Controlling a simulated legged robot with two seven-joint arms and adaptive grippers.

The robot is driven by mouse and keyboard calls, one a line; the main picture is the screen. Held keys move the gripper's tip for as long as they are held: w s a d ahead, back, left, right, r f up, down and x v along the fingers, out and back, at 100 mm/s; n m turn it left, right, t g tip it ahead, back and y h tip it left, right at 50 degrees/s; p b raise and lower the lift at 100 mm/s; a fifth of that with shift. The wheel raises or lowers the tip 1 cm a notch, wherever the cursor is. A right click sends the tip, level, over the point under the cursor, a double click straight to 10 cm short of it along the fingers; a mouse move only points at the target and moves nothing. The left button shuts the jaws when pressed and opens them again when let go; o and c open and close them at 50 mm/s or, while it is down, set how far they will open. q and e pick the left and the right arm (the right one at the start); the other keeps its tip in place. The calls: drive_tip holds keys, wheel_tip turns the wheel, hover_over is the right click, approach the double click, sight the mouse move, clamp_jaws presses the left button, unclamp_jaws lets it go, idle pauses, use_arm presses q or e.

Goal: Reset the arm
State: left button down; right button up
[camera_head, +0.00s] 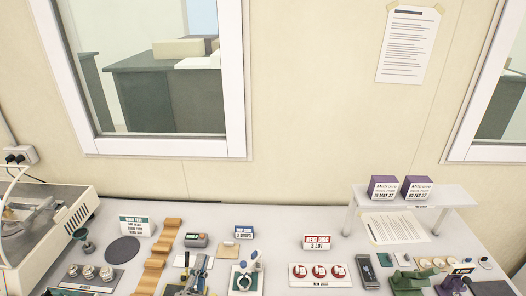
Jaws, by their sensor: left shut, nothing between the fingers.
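My left gripper (198,272) appears to be the grey and dark shape low in the picture, left of the middle, over the front part of the table. It is small and partly cut off by the bottom edge. It is shut with nothing held. The thing just right of it is a white plate (246,278) bearing blue and white parts. I do not make out my right gripper. The arm links are mostly out of the picture.
A beige-grey machine (72,214) stands at the left. A wavy orange strip (158,258), a dark disc (123,250), a white card with red pieces (320,275) and green pieces (408,281) crowd the front. A white shelf (452,196) holds two purple boxes. The table's back middle is clear.

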use_arm(q)
drive_tip(key=a+f+n+g+y, duration=0.3)
drive_tip(key=f+n, duration=0.1)
drive_tip(key=f, duration=0.3)
drive_tip(key=a+f+n+g+y, duration=0.2)
drive_tip(key=f+n+g+y, duration=0.1)
drive_tip(key=f, duration=0.4)
drive_tip(key=s+f+n+g+h, duration=0.2)
drive_tip(key=s+f+n+g, duration=0.3)
drive_tip(key=s+f+g, duration=1.4)
drive_tip(key=s+f+t+b, duration=0.2)
drive_tip(key=f+b, duration=0.1)
drive_tip(key=f, duration=1.4)
drive_tip(key=s+f+t+b, duration=0.2)
drive_tip(key=s+f, duration=0.1)
drive_tip(key=f, duration=1.3)
drive_tip(key=s+a+f+b, duration=0.1)
drive_tip(key=s+f+b, duration=0.1)
drive_tip(key=s+f, duration=0.7)
drive_tip(key=s+a+f+m+g+b, duration=0.1)
drive_tip(key=s+a+f+b, duration=0.1)
drive_tip(key=s+f, duration=0.7)
wheel_tip(320, 180, down, 5)
drive_tip(key=shift+s+a+f+b, duration=0.15)
drive_tip(key=shift+s+a+b, duration=0.15)
drive_tip(key=shift+b, duration=0.2)
use_arm(e)
wheel_tip(320, 180, down, 10)
drive_tip(key=shift+s+d, duration=0.4)
drive_tip(key=shift+d, duration=0.15)
